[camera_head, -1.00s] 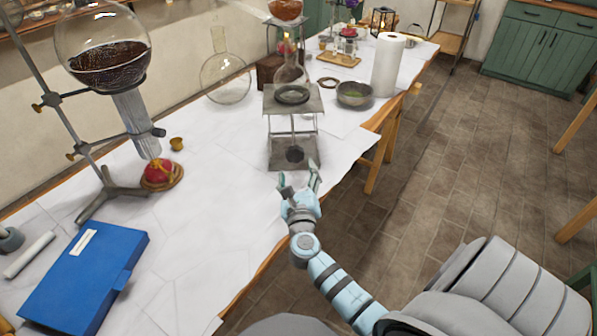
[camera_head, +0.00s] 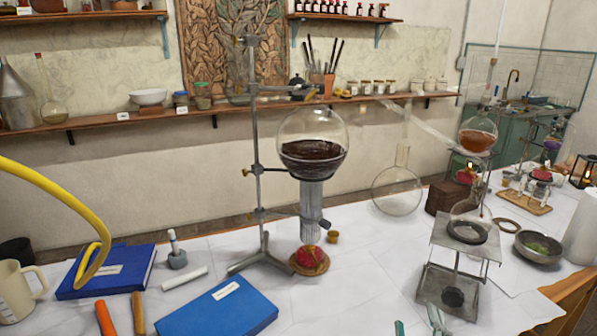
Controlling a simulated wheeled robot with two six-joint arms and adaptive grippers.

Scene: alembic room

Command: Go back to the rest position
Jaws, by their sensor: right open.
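My right gripper (camera_head: 418,324) shows only as two teal fingertips at the bottom edge of the head view. They are spread apart with nothing seen between them. They are in front of the metal lab-jack stand (camera_head: 450,282), on its near side and lower in the picture. The rest of my right arm is out of the picture. My left gripper is not in view.
A round flask of dark liquid (camera_head: 312,150) stands clamped over a red burner (camera_head: 309,260) mid-table. Two blue books (camera_head: 218,308) (camera_head: 135,265), a mug (camera_head: 15,290) and a yellow hose (camera_head: 60,190) are at left. A bowl (camera_head: 538,247) is right of the stand.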

